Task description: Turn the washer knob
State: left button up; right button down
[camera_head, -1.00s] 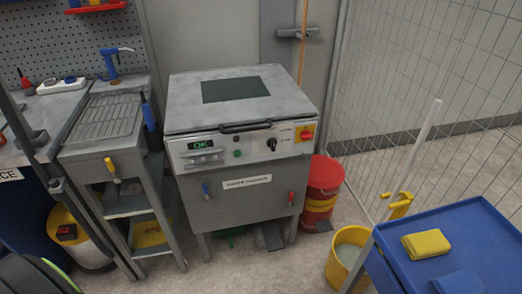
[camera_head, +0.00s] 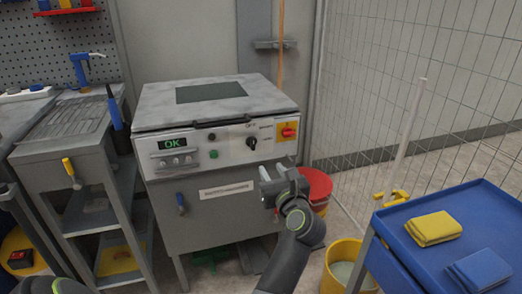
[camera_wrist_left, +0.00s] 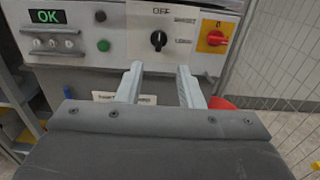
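The black washer knob (camera_head: 252,143) is on the white control panel (camera_head: 228,154) of the grey washer, right of a green button. In the left wrist view the knob (camera_wrist_left: 158,40) sits under an "OFF" label, with two more labels to its right. My left gripper (camera_head: 277,169) is in front of the panel, a little below and right of the knob in the head view. In the left wrist view its two pale fingers (camera_wrist_left: 160,68) are apart and empty, just below the knob in the picture. They do not appear to touch it. My right gripper is not in view.
A red switch on a yellow plate (camera_head: 287,131) is right of the knob. A green "OK" display (camera_head: 174,144) is at the panel's left. A red bin (camera_head: 316,186) stands behind my left gripper, a blue cart (camera_head: 455,215) at right, and a metal shelf (camera_head: 62,154) at left.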

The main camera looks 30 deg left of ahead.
aim_at(254, 140)
pick_arm(q)
jog(key=b+x, duration=0.1)
jog(key=x, duration=1.6)
jog(key=shift+a, duration=0.2)
grip_shut()
